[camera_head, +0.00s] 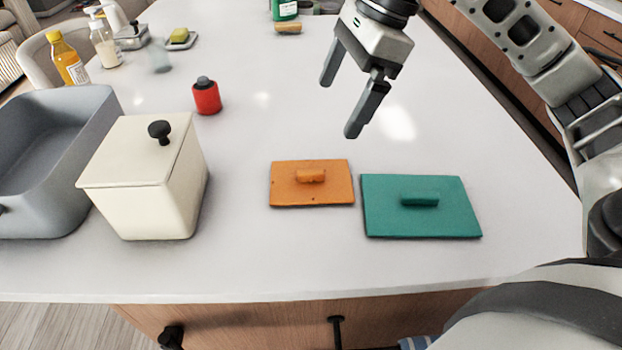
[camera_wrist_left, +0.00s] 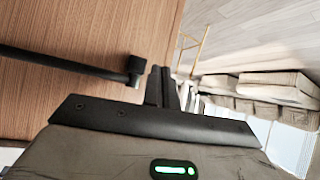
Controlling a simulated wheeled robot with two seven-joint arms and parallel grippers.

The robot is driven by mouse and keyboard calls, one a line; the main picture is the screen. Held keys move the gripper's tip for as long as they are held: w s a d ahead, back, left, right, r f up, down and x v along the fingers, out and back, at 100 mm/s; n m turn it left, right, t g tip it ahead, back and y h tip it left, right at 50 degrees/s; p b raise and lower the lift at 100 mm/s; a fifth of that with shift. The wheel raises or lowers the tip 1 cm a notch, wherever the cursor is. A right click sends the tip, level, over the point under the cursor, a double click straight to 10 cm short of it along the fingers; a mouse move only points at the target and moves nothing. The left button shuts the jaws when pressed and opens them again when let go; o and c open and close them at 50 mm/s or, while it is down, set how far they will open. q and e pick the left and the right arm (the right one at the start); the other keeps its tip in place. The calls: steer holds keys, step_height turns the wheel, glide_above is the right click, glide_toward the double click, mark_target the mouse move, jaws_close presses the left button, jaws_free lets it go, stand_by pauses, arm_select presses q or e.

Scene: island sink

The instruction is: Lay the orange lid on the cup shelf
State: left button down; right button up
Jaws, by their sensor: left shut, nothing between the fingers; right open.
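The orange lid (camera_head: 290,190) lies flat on the white island counter, with a small orange bar handle (camera_head: 311,176) on top. My right gripper (camera_head: 338,107) is open and empty above the counter, behind and slightly right of the orange lid, apart from it. My left gripper is out of the head view. In the left wrist view its fingers (camera_wrist_left: 162,88) are shut with nothing between them, near a wooden cabinet front (camera_wrist_left: 90,35) with a dark bar handle (camera_wrist_left: 65,62). I cannot make out a cup shelf in either view.
A teal lid (camera_head: 385,215) lies just right of the orange lid. A cream lidded box (camera_head: 165,205) and a grey basin (camera_head: 92,110) stand at the left. The counter in front of the lids is clear.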

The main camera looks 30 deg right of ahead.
steer(key=m, duration=0.2)
glide_above(304, 171)
steer(key=s+d, duration=0.1)
steer(key=d, duration=0.1)
step_height(304, 171, down, 9)
steer(key=shift+a+f, duration=0.15)
steer(key=shift+f, duration=0.05)
steer(key=shift+p+x, duration=0.8)
steer(key=shift+x, duration=1.85)
steer(key=c, duration=0.7)
steer(key=shift+r, duration=0.1)
